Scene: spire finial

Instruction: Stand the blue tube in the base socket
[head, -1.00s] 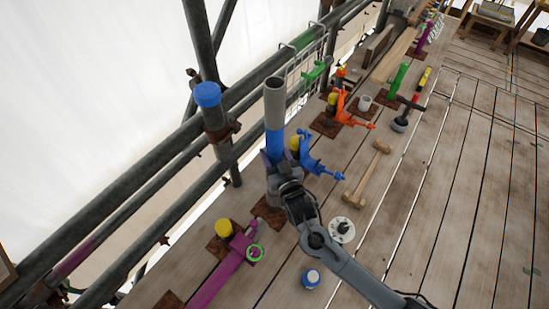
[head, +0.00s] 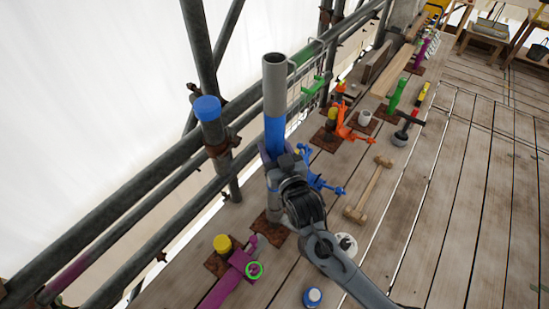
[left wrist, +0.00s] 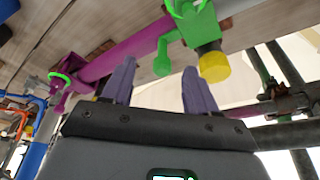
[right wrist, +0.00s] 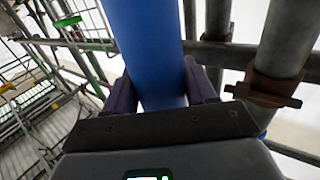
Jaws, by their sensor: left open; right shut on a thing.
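The blue tube (head: 275,132) has a long grey upper section and stands roughly upright in the head view. My right gripper (head: 275,155) is shut around its blue part; the right wrist view shows the tube (right wrist: 145,45) between the fingers (right wrist: 160,88). A rusty base plate (head: 267,232) lies below on the planks. My left gripper (left wrist: 160,82) is open and empty in the left wrist view, near a purple tube (left wrist: 130,50).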

